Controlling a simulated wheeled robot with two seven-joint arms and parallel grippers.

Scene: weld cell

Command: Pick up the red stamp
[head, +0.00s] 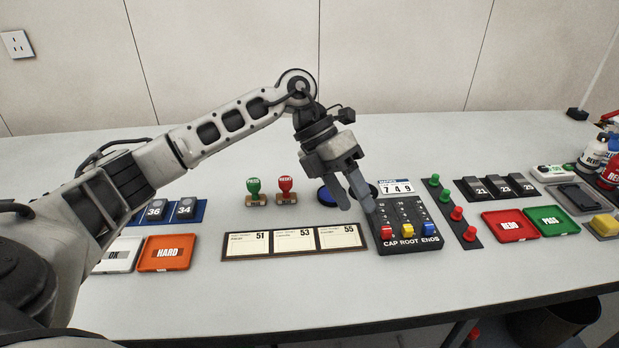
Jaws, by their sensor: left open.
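The red stamp (285,189) stands upright on the table, with a red knob handle on a brown base. The green stamp (254,189) stands just to its left. My left gripper (358,205) is open and empty, with its fingers pointing down. It is to the right of the red stamp and apart from it, over the area between a dark blue round pad (326,196) and the black counter panel. The gripper partly hides the pad. My right gripper is not in view.
A card holder (290,254) with three cards lies in front of the stamps. The black CAP ROOT ENDS panel (408,243) is at right of the gripper. An orange HARD tray (166,265) is at left. Red and green trays (510,226) lie at right. The table behind the stamps is clear.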

